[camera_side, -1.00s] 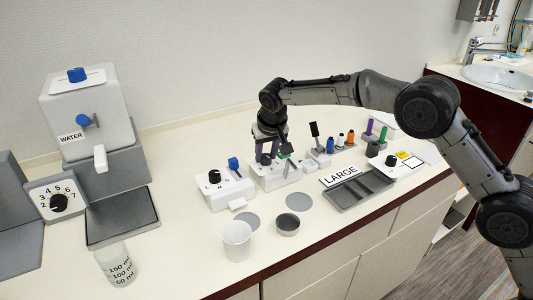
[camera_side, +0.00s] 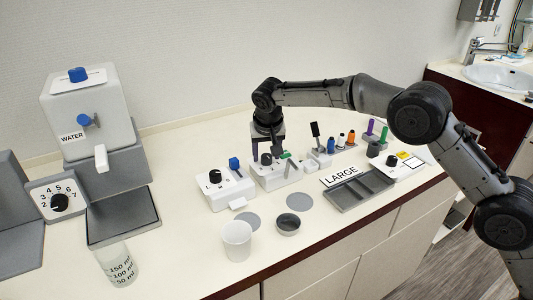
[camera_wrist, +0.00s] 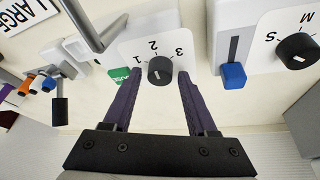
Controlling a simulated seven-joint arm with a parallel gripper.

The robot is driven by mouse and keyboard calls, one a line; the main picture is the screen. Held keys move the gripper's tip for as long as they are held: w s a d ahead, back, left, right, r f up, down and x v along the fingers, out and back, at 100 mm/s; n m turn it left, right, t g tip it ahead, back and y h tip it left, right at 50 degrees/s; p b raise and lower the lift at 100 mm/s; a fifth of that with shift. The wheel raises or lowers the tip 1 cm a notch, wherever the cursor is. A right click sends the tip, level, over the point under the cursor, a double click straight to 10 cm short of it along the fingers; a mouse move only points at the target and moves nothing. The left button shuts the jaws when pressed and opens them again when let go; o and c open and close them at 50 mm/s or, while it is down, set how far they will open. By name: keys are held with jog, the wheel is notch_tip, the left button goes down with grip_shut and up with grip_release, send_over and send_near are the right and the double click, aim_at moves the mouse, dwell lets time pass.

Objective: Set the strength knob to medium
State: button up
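My gripper (camera_side: 267,156) is open over the middle white box (camera_side: 277,176), its fingers pointing down. A black round knob (camera_side: 266,159) with a dial marked 1, 2 and 3 is on that box. In the wrist view this knob (camera_wrist: 160,70) shows between my two purple-grey fingertips (camera_wrist: 157,76), with a gap on each side. Its white mark is small, and I cannot tell for sure which number it points to. Another black knob (camera_side: 215,176) is on the left box, with letters S, M and L; it also shows in the wrist view (camera_wrist: 297,50). No label reading "strength" is legible.
A blue slider (camera_wrist: 233,76) is close to my right finger in the wrist view. A green button (camera_wrist: 118,74) and a grey lever (camera_wrist: 88,25) are left of the dial. A white cup (camera_side: 236,240) and a grey tray (camera_side: 347,203) stand in front.

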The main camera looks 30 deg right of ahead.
jog(key=shift+o, duration=0.3)
jog(key=v, duration=1.3)
jog(key=shift+r, duration=0.4)
